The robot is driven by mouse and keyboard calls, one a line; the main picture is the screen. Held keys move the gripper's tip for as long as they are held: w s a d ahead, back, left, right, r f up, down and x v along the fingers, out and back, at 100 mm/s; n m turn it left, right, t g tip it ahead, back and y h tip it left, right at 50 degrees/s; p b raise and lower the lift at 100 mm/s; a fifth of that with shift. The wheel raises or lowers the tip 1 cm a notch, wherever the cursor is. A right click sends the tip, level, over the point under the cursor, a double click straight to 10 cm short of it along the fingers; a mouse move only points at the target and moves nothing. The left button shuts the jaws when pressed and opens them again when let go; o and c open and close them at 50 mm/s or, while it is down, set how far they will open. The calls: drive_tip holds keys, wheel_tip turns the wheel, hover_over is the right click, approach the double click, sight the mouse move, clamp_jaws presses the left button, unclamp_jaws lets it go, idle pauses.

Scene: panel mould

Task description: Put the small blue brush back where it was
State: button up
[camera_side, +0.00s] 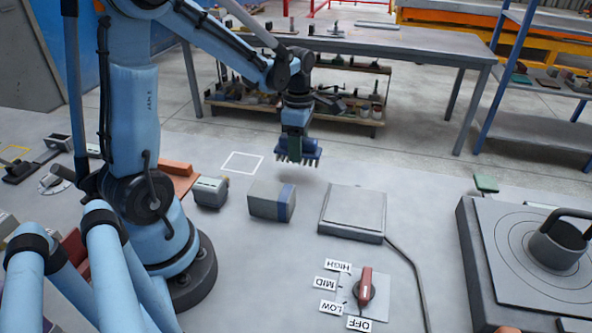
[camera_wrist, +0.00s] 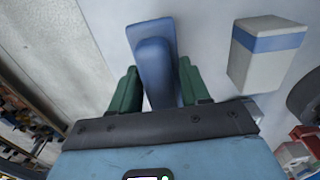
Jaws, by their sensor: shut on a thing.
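A white outlined square (camera_side: 242,162) is marked on the table, left of the brush in the side view. It is empty. The bristles appear clear of the table top.
A grey block with a blue band (camera_side: 265,200) stands close in front of the brush; it also shows in the wrist view (camera_wrist: 268,55). A small grey device (camera_side: 210,191) stands left.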

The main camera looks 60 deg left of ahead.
drive_tip(key=shift+f, duration=2.05)
drive_tip(key=shift+f, duration=0.15)
drive_tip(key=o, duration=1.1)
